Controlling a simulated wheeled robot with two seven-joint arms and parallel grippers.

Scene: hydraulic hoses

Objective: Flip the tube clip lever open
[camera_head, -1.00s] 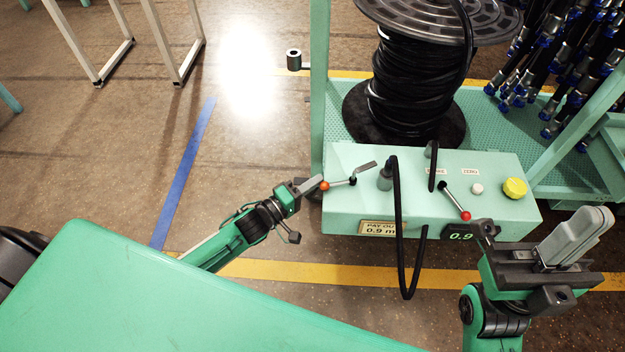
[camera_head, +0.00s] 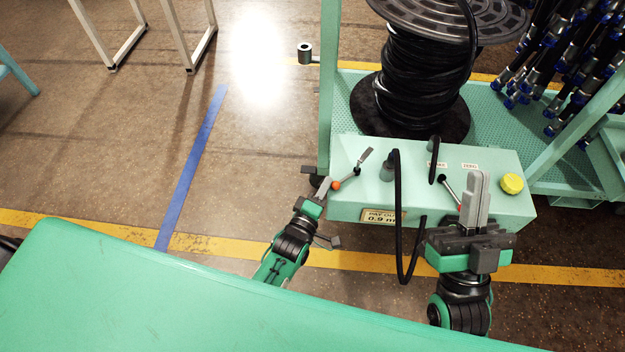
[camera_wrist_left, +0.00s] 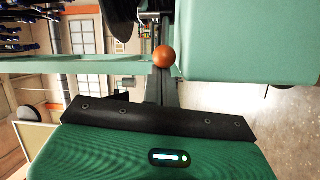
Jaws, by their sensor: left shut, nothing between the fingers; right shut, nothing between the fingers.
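The tube clip lever on the left of the mint-green box has an orange ball knob (camera_head: 336,185) at its near left end and a grey flat end (camera_head: 365,156) pointing back and right. My left gripper (camera_head: 324,185) is shut and empty, its tips just left of the knob. In the left wrist view the orange knob (camera_wrist_left: 164,56) is in front of my shut fingers (camera_wrist_left: 162,85); whether they touch it I cannot tell. My right gripper (camera_head: 477,185) is shut and empty, pointing up before the box's right part and partly hiding a red-knobbed lever (camera_head: 450,188).
A black hose runs from the reel (camera_head: 415,95) through the green box (camera_head: 500,155) and loops down its front. A yellow knob (camera_head: 512,183) is at the box's right. Floor left of the box is clear.

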